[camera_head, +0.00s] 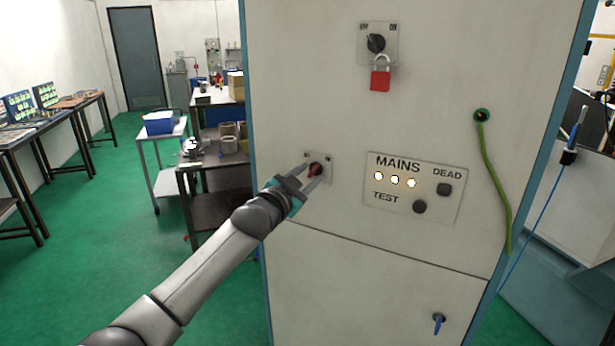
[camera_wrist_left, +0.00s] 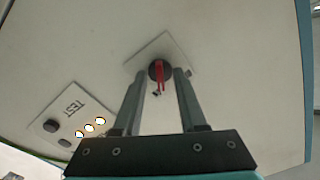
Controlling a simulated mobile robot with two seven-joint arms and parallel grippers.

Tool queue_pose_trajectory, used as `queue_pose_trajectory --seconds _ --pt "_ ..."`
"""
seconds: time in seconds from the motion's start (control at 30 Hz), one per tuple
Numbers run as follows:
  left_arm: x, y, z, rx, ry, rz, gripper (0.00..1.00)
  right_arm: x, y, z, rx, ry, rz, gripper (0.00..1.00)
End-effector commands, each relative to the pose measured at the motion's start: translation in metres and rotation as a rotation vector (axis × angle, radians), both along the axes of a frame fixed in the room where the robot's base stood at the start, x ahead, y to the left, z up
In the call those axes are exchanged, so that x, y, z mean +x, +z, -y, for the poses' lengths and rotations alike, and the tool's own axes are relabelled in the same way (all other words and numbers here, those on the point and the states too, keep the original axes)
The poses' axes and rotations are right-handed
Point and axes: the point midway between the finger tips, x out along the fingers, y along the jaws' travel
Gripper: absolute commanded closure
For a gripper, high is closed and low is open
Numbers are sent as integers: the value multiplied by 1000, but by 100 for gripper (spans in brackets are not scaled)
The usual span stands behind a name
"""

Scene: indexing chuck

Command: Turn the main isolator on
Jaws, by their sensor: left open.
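A red rotary handle (camera_head: 315,168) sits on a small square plate on the front of the pale cabinet (camera_head: 300,90), left of the MAINS panel. In the left wrist view the red handle (camera_wrist_left: 159,72) stands out from a dark round base. My left gripper (camera_head: 306,177) is open at this handle, with one finger on each side of it. The wrist view shows gaps between the fingers and the handle. A second rotary switch (camera_head: 376,43), black, is higher up with a red padlock (camera_head: 380,75) hanging below it. My right gripper is not in view.
The MAINS panel (camera_head: 414,190) has three lit lamps, a TEST button (camera_head: 420,206) and a DEAD button (camera_head: 445,189). A green cable (camera_head: 490,170) hangs at the right. A blue key-like handle (camera_head: 438,323) is low down. A trolley (camera_head: 165,160) and benches stand left.

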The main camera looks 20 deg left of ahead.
Motion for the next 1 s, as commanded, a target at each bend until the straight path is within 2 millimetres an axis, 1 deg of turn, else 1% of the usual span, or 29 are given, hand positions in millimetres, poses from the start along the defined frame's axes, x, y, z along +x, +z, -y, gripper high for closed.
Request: queue_pose_trajectory --seconds 0.17,0.37,0.67,1.0 --pt "-1 0 0 -1 -1 1 59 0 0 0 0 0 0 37" --pt "-15 -1 -3 0 0 0 59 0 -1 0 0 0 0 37" --pt "-52 -1 -10 1 -1 0 59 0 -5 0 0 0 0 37" --pt "-101 -2 -20 2 0 -1 59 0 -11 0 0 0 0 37"
